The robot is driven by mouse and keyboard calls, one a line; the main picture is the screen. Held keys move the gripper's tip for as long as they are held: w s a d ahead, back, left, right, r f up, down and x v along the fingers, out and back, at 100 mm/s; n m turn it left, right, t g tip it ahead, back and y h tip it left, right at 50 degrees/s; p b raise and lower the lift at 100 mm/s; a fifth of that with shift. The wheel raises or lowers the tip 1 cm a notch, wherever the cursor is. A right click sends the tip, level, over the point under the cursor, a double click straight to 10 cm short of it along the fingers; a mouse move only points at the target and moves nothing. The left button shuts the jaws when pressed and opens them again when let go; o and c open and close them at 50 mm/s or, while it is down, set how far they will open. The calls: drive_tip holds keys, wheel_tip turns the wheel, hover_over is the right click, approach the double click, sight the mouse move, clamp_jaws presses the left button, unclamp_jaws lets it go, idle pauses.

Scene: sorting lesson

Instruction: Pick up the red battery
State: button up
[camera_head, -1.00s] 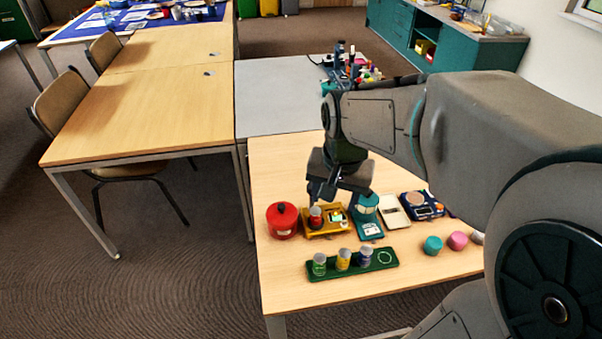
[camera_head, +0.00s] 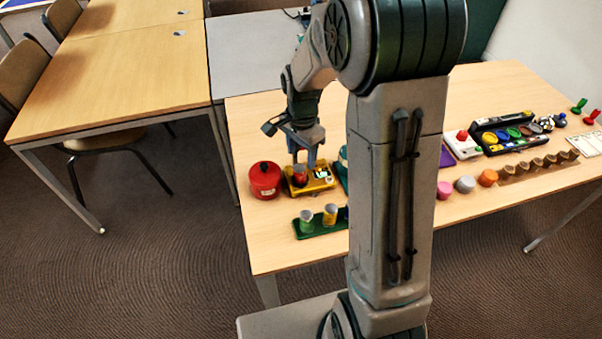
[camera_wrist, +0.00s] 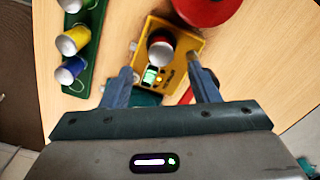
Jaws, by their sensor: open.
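The red battery (camera_head: 299,175) stands upright on a yellow tray (camera_head: 322,184) near the table's left side. In the wrist view the battery (camera_wrist: 161,47) shows a dark side and a pale metallic top, with the yellow tray (camera_wrist: 190,43) under it. My gripper (camera_head: 302,162) is directly over the tray and points down. In the wrist view its two fingers (camera_wrist: 161,72) are spread apart, with the battery lying ahead of the gap between them. I cannot tell whether the fingertips reach down beside the battery. A small green-lit part (camera_wrist: 150,76) sits on the tray close to the battery.
A red pot (camera_head: 265,180) stands just left of the tray. A green rack (camera_head: 312,229) with coloured cylinders is in front. My arm hides the table's middle in the head view. Several coloured pieces and a dark tray (camera_head: 508,135) lie to the right.

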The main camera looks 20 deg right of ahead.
sight(299, 167)
drive_tip(key=shift+a+f, duration=0.15)
drive_tip(key=shift+f, duration=1.55)
drive_tip(key=shift+a+f, duration=0.1)
drive_tip(key=shift+f, duration=1.55)
drive_tip(key=c, duration=1.1)
clamp_jaws()
drive_tip(key=shift+r, duration=0.2)
